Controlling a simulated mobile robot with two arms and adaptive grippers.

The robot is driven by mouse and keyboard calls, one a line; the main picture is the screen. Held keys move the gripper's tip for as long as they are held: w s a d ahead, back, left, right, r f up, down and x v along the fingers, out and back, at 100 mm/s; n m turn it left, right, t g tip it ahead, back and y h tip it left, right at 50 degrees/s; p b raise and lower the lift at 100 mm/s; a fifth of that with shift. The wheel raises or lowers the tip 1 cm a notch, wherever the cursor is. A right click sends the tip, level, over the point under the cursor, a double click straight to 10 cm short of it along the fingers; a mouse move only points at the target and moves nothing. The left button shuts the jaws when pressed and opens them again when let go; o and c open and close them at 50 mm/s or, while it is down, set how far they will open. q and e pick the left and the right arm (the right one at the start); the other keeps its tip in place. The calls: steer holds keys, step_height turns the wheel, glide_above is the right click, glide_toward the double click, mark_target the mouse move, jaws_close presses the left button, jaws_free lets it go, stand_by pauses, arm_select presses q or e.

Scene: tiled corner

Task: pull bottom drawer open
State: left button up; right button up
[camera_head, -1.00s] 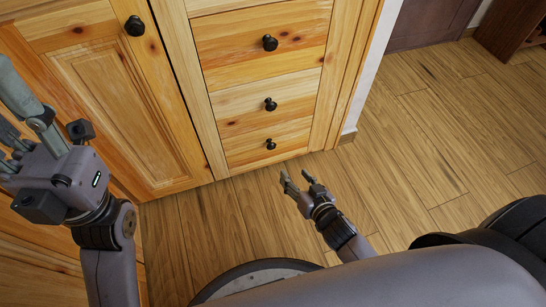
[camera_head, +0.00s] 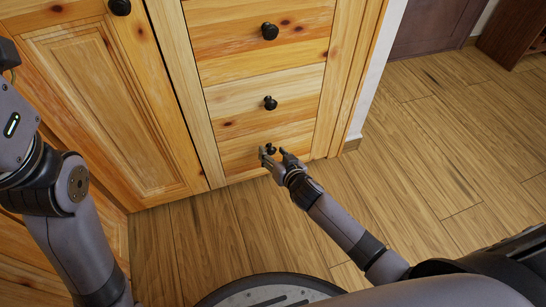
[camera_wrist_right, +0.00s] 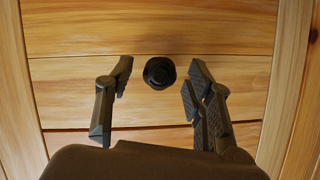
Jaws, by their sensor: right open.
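The bottom drawer (camera_head: 240,158) is the lowest wooden front in the drawer stack and looks shut. Its round black knob (camera_head: 271,149) shows partly between my right gripper's fingers in the head view. My right gripper (camera_head: 274,156) is open, with one finger on either side of the knob. In the right wrist view the knob (camera_wrist_right: 160,72) sits between the open fingertips, with a gap on each side. The right gripper (camera_wrist_right: 160,80) holds nothing. My left gripper's fingers are outside the head view; only that arm's wrist shows at the left edge.
The middle drawer with its knob (camera_head: 270,103) and an upper drawer with its knob (camera_head: 270,31) are above. A panelled cabinet door (camera_head: 105,110) stands to the left. The wooden floor (camera_head: 440,150) to the right is clear. A white wall edge (camera_head: 367,95) borders the cabinet.

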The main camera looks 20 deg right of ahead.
steer(key=shift+w+f, duration=0.1)
steer(key=shift+w, duration=0.3)
steer(key=shift+c, duration=0.4)
jaws_close()
